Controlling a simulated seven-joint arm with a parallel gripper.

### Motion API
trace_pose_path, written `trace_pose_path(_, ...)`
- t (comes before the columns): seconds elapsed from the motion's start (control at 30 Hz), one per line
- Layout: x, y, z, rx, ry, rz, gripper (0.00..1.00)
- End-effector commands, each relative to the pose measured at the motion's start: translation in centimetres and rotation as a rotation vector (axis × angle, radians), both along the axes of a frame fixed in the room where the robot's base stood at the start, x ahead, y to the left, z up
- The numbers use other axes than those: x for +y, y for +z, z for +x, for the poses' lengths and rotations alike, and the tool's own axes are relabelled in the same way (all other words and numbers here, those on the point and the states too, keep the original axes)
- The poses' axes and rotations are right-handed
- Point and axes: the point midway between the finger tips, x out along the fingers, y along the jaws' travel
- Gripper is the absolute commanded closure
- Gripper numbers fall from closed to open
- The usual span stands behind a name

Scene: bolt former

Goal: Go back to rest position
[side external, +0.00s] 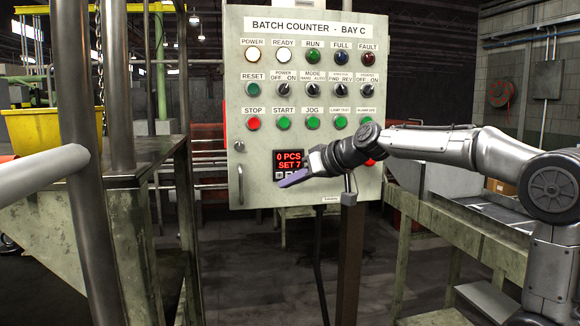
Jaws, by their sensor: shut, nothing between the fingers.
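My gripper (292,179) is in front of the lower part of the batch counter panel (237,90), just below and beside its red-lit display (289,160). The display reads "0 PCS" and "SET 7". The fingers are shut with nothing between them and point to the lower left. My arm reaches in from the right and covers part of the panel's lower right, including most of a red button (369,162). I cannot tell from this view whether the fingertips touch the panel.
A grey pipe (45,165) and upright posts stand at the left, with a yellow bin (45,128) behind. A metal post (350,250) is under the panel. A worn greenish frame (455,225) stands at the right. Open floor lies below the panel.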

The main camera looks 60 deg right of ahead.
Motion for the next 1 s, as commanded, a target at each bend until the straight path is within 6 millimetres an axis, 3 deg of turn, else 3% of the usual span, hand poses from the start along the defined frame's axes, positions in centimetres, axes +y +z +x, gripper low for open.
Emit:
trace_pose_path(0.73, 0.5, 0.1, 0.1, -0.002, 0.011, -0.001, 1.00)
trace_pose_path(0.87, 3.4, 1.6, -0.5, -0.035, 0.070, -0.018, 1.00)
trace_pose_path(1.0, 9.3, 0.6, -4.2, -0.002, 0.199, -0.065, 1.00)
